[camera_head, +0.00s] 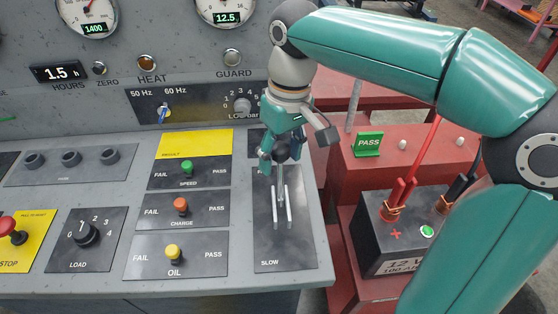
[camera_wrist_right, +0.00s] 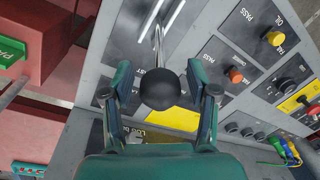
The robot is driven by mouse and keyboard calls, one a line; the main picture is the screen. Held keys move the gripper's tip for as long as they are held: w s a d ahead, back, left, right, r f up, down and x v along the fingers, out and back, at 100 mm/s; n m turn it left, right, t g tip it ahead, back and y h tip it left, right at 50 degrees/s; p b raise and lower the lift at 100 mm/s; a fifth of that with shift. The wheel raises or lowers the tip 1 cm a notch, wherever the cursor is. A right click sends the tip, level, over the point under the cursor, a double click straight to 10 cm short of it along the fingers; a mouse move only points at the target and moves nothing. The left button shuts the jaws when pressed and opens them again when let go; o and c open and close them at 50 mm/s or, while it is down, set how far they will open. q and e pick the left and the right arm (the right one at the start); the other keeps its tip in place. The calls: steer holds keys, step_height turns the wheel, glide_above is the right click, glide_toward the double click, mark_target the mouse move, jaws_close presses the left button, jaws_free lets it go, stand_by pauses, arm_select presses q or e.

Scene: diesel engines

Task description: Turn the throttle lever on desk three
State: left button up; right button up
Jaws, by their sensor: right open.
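The throttle lever is a metal rod with a black ball knob (camera_head: 281,156), standing on a dark slotted plate (camera_head: 302,246) at the desk's right side. The plate's near end reads SLOW. My right gripper (camera_head: 281,148) is at the plate's far end, with its fingers around the knob. In the right wrist view the black knob (camera_wrist_right: 160,89) sits between the two spread fingers, with a gap visible on each side. The rod runs up behind it. The far label is mostly hidden by the gripper. My left gripper is not in view.
Left of the lever are the SPEED (camera_head: 187,168), CHARGE (camera_head: 181,206) and OIL (camera_head: 174,253) switches and the LOAD dial (camera_head: 86,234). The upright gauge panel stands close behind. Right of the desk are a battery (camera_head: 378,244) and a green PASS sign (camera_head: 368,144).

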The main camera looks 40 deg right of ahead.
steer(key=shift+f, duration=0.55)
steer(key=shift+w, duration=0.1)
jaws_close()
